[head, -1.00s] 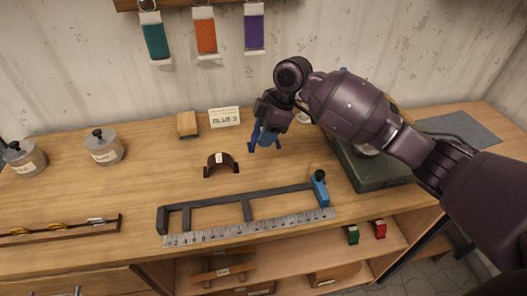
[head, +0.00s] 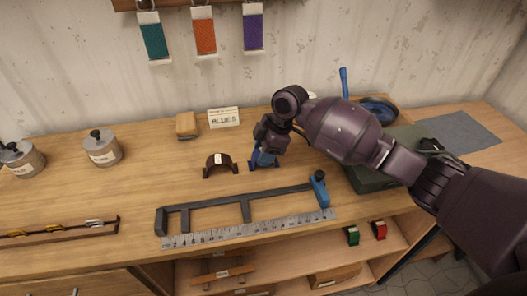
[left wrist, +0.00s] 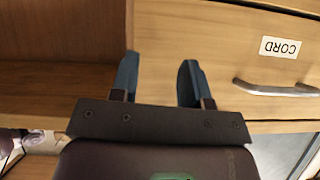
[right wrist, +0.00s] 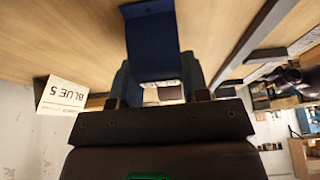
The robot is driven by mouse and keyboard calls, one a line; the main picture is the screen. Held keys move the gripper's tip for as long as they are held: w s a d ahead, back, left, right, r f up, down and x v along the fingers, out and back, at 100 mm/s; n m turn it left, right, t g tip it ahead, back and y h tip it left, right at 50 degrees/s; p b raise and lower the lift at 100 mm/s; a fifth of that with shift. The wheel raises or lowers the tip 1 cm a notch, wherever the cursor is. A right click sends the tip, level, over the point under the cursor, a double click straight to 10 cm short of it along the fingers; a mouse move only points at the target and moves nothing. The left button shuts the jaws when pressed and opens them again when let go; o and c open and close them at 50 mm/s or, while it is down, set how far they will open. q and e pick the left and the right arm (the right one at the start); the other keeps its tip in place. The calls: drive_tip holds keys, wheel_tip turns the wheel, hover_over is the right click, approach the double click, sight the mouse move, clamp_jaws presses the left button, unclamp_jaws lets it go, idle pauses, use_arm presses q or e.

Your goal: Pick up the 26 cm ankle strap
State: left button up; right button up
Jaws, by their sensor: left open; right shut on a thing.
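My right gripper (head: 265,143) is shut on a blue strap (head: 263,158). The strap is arched, with its feet close to or on the bench top; I cannot tell if it touches. The right wrist view shows the strap's broad blue face (right wrist: 152,45) between the fingers (right wrist: 158,85). A brown arched strap (head: 220,168) with a small white label stands just left of it. No length mark on either is readable. My left gripper (left wrist: 158,80) is open and empty in the left wrist view, in front of a drawer marked CORD (left wrist: 290,20).
A dark frame with a blue-handled end (head: 319,190) and a ruler (head: 250,229) lie along the bench front. A "BLUE 5" card (head: 223,117) and wooden block (head: 187,125) stand behind. A green machine (head: 365,178) is right, two lidded pots (head: 103,150) left.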

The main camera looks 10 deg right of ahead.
drive_tip(key=o, duration=0.9)
drive_tip(key=v, duration=1.1)
drive_tip(key=shift+d+r+p, duration=0.1)
drive_tip(key=shift+r+p, duration=0.2)
drive_tip(key=shift+d+r, duration=0.15)
drive_tip(key=shift+r, duration=0.1)
drive_tip(key=shift+c, duration=1)
